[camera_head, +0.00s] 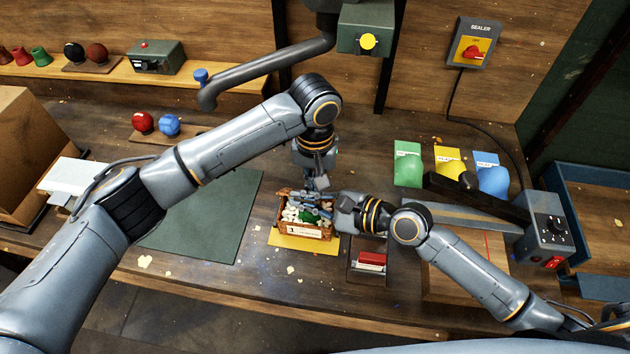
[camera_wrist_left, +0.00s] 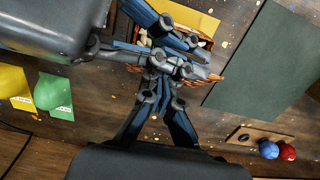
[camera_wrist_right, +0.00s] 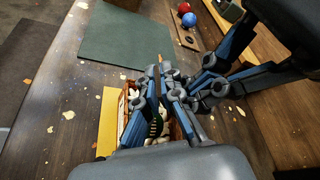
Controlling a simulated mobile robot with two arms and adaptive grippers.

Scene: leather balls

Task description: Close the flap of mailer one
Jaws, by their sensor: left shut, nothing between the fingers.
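A small open brown mailer (camera_head: 292,226), with a pale label on its front, sits on a yellow mat (camera_head: 287,244). White packing pieces and something green show inside it. Its rear edge and any flap are largely hidden by my grippers. My left gripper (camera_head: 320,184) is shut and empty at the mailer's back right. My right gripper (camera_head: 318,199) reaches in from the right over the mailer's top, its fingers close to my left gripper's. In the right wrist view its fingers (camera_wrist_right: 161,78) are close together, but overlap hides whether they are fully shut.
A green mat (camera_head: 205,225) lies left of the mailer. A dark tray with a red block (camera_head: 372,258) stands just right. Green, yellow and blue pouches (camera_head: 447,166) stand farther right. Red and blue balls (camera_head: 169,125) rest at the back left. A curved pipe (camera_head: 265,68) hangs behind.

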